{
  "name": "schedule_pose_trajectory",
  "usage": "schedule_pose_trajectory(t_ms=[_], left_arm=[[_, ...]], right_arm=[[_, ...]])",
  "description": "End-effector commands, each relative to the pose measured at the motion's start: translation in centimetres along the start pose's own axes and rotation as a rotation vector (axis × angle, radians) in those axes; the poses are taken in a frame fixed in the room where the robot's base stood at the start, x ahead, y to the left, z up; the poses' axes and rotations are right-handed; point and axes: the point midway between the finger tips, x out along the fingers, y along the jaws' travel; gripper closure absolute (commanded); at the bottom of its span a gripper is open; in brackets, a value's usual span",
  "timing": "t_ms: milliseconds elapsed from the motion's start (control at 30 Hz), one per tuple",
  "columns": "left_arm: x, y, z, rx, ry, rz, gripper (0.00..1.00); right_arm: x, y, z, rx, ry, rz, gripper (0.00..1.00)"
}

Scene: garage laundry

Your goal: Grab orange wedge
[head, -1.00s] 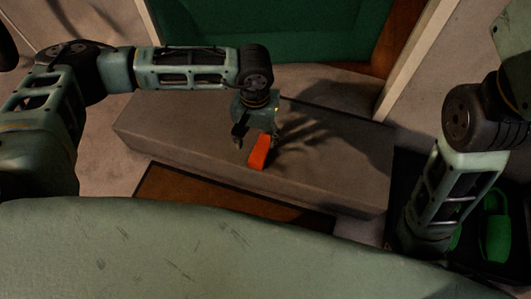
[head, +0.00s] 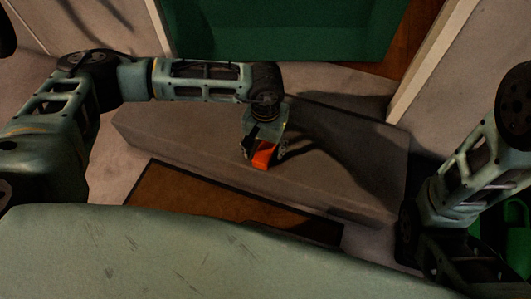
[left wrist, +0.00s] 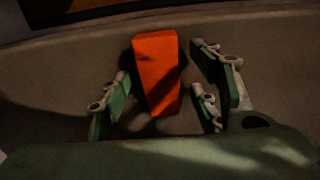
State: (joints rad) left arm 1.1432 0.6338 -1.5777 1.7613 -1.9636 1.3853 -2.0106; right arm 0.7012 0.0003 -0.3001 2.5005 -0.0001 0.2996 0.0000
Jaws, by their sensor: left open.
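The orange wedge (head: 264,155) lies on the grey step (head: 345,190), near its front edge. My left gripper (head: 263,153) points down over it, with a finger on either side. In the left wrist view the wedge (left wrist: 157,72) lies between the open fingers of my left gripper (left wrist: 165,98), with a gap on each side. The gripper's upper body hides part of the wedge's far end in the head view. My right arm is at the right edge of the head view; its gripper cannot be made out.
A brown mat (head: 225,203) lies on the floor in front of the step. A green panel (head: 285,30) stands behind the step. A green object (head: 515,215) in a dark area is at the lower right, beside my right arm.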

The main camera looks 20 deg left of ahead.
Motion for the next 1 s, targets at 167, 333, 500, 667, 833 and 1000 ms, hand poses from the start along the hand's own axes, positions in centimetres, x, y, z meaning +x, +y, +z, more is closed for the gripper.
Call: schedule_pose_trajectory(t_ms=[167, 333, 500, 667, 833, 1000], left_arm=[[-0.06, 0.01, 0.02, 0.0, 0.0, 0.0, 0.47], [-0.06, 0.01, 0.02, 0.0, -0.001, 0.0, 0.62], [-0.06, 0.01, 0.03, 0.0, -0.001, 0.0, 0.77], [-0.06, 0.01, 0.03, 0.0, -0.001, 0.0, 0.91], [-0.07, 0.01, 0.02, 0.0, 0.0, 0.0, 0.92], [-0.42, 0.01, 0.01, 0.0, 0.0, 0.0, 0.92]], right_arm=[[0.07, 0.01, 0.01, 0.0, 0.0, 0.0, 0.69], [0.07, 0.0, -0.01, 0.0, 0.001, 0.0, 0.69], [0.07, -0.01, -0.02, 0.0, 0.001, 0.0, 0.69], [0.07, -0.01, -0.02, 0.0, 0.001, 0.0, 0.69], [0.06, -0.01, -0.01, 0.0, 0.001, 0.0, 0.69], [0.32, 0.05, 0.08, 0.0, 0.001, 0.0, 0.69]])
